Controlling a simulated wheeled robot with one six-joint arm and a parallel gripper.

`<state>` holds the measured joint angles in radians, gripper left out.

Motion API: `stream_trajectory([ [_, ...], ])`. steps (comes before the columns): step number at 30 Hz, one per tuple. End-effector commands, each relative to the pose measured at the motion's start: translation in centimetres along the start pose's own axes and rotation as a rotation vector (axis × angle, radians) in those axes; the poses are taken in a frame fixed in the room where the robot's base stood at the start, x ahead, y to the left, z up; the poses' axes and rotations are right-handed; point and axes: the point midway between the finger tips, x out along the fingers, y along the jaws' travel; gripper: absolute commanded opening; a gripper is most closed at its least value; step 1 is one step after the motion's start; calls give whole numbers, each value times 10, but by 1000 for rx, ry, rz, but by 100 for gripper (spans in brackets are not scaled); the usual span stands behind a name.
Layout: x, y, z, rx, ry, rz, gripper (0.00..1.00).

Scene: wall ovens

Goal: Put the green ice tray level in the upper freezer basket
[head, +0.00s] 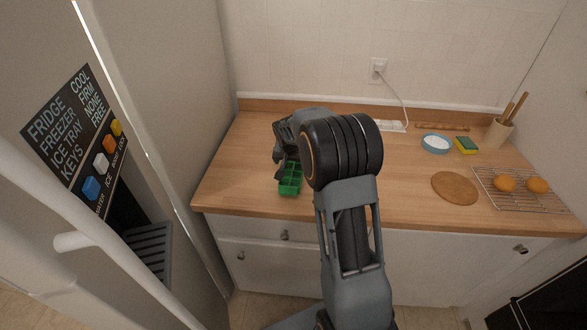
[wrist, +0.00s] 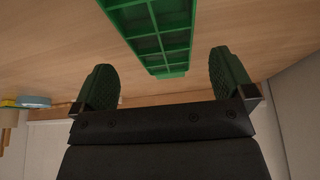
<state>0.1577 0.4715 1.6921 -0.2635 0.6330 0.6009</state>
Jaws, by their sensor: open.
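The green ice tray (head: 291,180) lies on the wooden counter, its compartments partly showing; my gripper and arm hide its far end in the head view. In the wrist view the tray (wrist: 160,30) runs in from the top edge, its end near the gap between my fingers. My gripper (wrist: 163,78) is open, one dark green finger on each side, with nothing held. In the head view my gripper (head: 283,153) is over the tray's far end; whether it touches is unclear.
The fridge front (head: 180,100) and a white handle bar (head: 75,241) stand at the left. The counter (head: 245,165) also holds a blue-rimmed bowl (head: 436,143), a sponge (head: 466,145), a round board (head: 454,188) and a wire rack (head: 520,200). The counter left of the tray is clear.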

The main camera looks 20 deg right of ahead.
Motion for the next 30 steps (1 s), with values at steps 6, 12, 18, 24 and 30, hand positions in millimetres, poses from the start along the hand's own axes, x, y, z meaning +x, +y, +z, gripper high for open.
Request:
stream_trajectory([
  [6, 12, 0, 0, -1, -1, 0, 100],
  [12, 34, 0, -1, -2, -2, 1, 100],
  [18, 56, 0, -1, -2, -1, 0, 100],
  [24, 63, 0, -1, -2, 1, -1, 100],
  [30, 62, 0, -1, -2, 1, -1, 94],
])
